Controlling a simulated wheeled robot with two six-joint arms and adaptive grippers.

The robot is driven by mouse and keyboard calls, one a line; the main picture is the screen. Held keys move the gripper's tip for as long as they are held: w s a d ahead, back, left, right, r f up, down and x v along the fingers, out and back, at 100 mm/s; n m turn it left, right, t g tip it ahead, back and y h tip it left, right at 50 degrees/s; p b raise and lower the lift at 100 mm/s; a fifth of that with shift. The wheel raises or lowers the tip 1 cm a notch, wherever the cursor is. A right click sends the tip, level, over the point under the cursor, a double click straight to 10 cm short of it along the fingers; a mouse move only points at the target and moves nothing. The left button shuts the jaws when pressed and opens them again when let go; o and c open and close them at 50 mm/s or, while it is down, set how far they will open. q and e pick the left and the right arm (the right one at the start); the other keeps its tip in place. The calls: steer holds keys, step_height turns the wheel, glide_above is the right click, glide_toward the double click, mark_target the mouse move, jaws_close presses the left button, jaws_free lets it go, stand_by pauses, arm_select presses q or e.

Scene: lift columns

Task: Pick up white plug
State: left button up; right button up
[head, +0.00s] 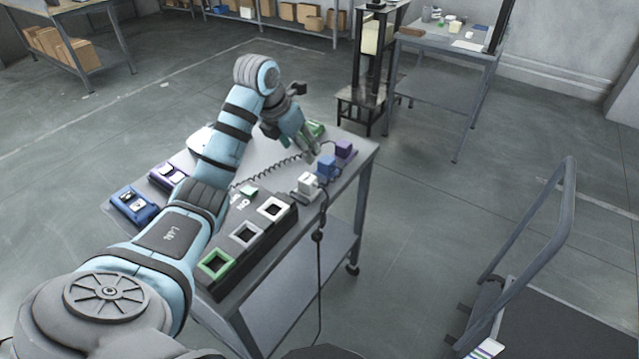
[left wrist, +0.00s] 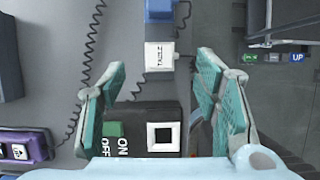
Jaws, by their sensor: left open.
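The white plug (head: 307,184) stands near the right edge of the cart's top, in front of the blue plug. In the left wrist view, the white plug (left wrist: 159,56) has dark lettering on it and shows midway between my fingertips. My left gripper (head: 307,147) is open and empty above the cart top, a little behind the white plug in the head view. Its teal fingers (left wrist: 162,64) spread wide on either side of the plug, with clear gaps and no contact visible. My right gripper is not in view.
A blue plug (head: 326,167) and a purple plug (head: 344,149) stand close behind the white one. A black box with framed sockets (head: 246,234) and a green switch (head: 249,191) lies in front. Coiled cords (head: 262,175) run across the cart top (head: 355,157).

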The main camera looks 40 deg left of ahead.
mark_target(307, 178)
arm_select(q)
steer(key=x, duration=0.4)
steer(key=s+b+x, duration=0.1)
steer(key=x, duration=0.3)
steer(key=s+f+x, duration=0.1)
steer(key=x, duration=0.2)
steer(key=shift+w+f+b, duration=0.1)
steer(key=shift+f+b, duration=0.25)
steer(key=shift+w+f, duration=0.1)
steer(key=shift+f, duration=0.25)
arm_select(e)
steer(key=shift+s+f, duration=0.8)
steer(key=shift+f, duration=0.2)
arm_select(q)
steer(key=c, duration=1.2)
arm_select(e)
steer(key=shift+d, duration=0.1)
